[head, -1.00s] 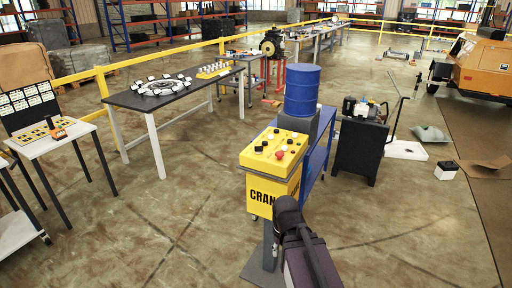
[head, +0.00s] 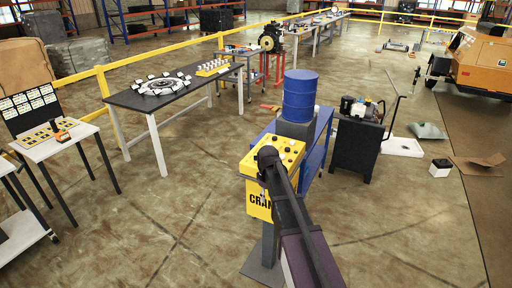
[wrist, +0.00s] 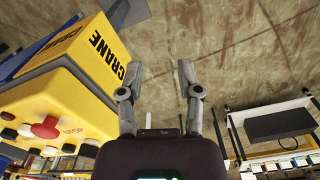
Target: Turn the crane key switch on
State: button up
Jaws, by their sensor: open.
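The yellow crane control box (head: 256,206) stands on a grey post in the head view, its sloped top partly hidden behind my arm. In the wrist view the box (wrist: 75,70) fills the left side, with a red stop button (wrist: 47,128) and several white and black knobs on its panel. I cannot pick out the key switch. My gripper (wrist: 158,68) is open, with nothing between its fingers. It points past the side of the box bearing the CRANE lettering, apart from the panel controls.
A black table (head: 165,95) is at the left, and a dark cabinet (head: 355,148) at the right. The floor left of the box is clear.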

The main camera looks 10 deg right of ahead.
aim_at(255, 156)
jog(key=w+r+n+p, duration=0.4)
jog(key=w+r+p, duration=0.2)
jog(key=w, duration=0.7)
jog(key=w+r+n+p, duration=0.5)
jog(key=w+r+p, duration=0.2)
jog(key=w, duration=0.5)
jog(key=shift+w+a+r, duration=0.2)
jog(key=shift+w+r, duration=0.15)
jog(key=shift+r, duration=0.4)
jog(key=shift+f, duration=0.25)
notch_tip(255, 156, down, 13)
jog(key=b, duration=1.3)
jog(key=shift+f+b, duration=0.15)
jog(key=shift+b, duration=0.25)
grip_shut()
